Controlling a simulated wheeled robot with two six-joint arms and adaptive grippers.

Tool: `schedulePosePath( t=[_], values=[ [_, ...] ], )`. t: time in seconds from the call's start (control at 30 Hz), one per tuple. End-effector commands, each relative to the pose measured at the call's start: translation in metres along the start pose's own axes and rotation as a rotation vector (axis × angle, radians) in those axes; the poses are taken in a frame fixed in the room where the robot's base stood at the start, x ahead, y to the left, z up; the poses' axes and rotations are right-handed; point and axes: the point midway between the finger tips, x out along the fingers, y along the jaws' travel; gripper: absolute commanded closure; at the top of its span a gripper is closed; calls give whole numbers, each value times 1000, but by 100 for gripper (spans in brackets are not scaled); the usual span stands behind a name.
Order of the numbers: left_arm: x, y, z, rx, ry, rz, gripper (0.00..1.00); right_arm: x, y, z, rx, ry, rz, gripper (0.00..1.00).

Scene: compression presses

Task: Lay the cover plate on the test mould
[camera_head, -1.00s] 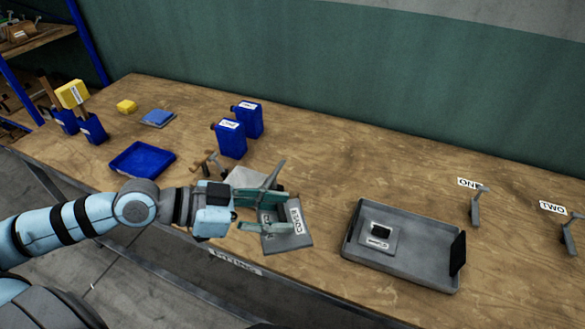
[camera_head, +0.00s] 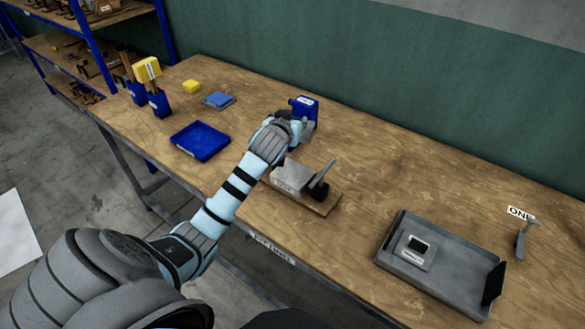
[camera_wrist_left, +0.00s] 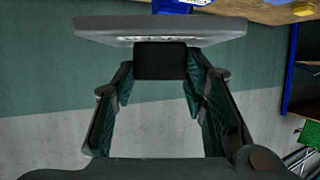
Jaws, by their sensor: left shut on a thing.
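In the left wrist view, my left gripper (camera_wrist_left: 158,75) is shut on the black knob (camera_wrist_left: 160,60) of a flat grey plate (camera_wrist_left: 160,27), which I take for the cover plate. Its edge marking is too blurred to read. In the head view, my left arm reaches to the blue bottle area, and its forearm hides most of the gripper and plate. A grey block (camera_head: 290,178) with a pale label, perhaps the test mould, sits on a tan board beside a grey lever (camera_head: 322,175). My right gripper is in neither view.
A grey tray (camera_head: 395,262) at right holds a smaller plate with a black knob (camera_head: 418,244). A blue bottle (camera_head: 306,104) stands close to my left wrist. A blue tray (camera_head: 200,140) lies at left. The table between board and grey tray is clear.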

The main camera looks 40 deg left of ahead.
Motion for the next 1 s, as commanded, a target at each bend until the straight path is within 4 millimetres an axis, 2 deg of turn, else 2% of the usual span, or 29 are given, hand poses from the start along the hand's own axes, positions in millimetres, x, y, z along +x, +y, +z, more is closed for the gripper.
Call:
schedulePosePath(
  t=[0.03, 0.1, 0.2, 0.3, 0.6, 0.97, 1.0],
  values=[
    [8, 0, 20, 2, -6, 0, 100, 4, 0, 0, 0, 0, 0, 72],
    [18, 0, 47, 2, -7, 0, 100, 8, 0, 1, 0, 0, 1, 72],
    [33, 0, 83, 3, -5, 2, 100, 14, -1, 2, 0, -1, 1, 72],
    [44, 0, 108, 3, -1, 3, 100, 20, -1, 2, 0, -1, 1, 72],
    [64, 0, 154, 3, 2, 4, 100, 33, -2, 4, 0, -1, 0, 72],
    [66, 0, 159, 4, 3, 4, 100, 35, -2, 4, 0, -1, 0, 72],
    [65, 0, 159, 4, 1, 4, 54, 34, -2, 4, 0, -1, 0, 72]
  ],
)
